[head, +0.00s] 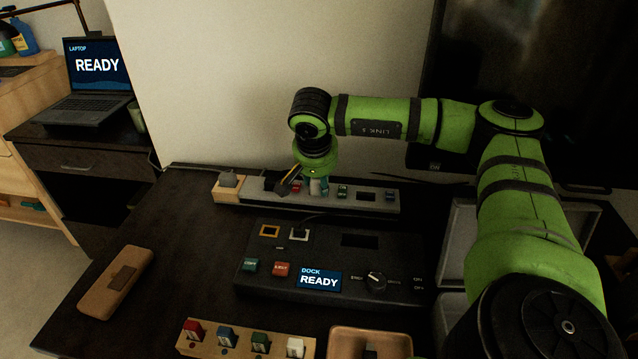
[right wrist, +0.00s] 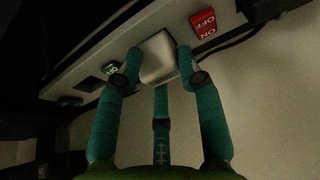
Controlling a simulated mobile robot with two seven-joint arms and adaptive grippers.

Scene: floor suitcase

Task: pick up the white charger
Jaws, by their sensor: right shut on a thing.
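The white charger (head: 316,187) is a small pale block at the grey power strip (head: 375,206) behind the dock. In the right wrist view the charger (right wrist: 158,57) is between the teal fingers, against the strip. My right gripper (head: 318,180) points down over the strip and is shut on the charger. In the right wrist view the right gripper (right wrist: 157,66) has a finger on each side of the charger and a third finger below it. I cannot tell whether the charger is clear of its socket. My left gripper is not in view.
A red switch (right wrist: 203,22) and a green switch (right wrist: 109,69) flank the charger. The black dock (head: 345,245) stands in front of the strip. A wooden rack (head: 245,345) with small coloured blocks, a brown case (head: 116,283) and a laptop (head: 92,85) are around. The desk's left part is mostly clear.

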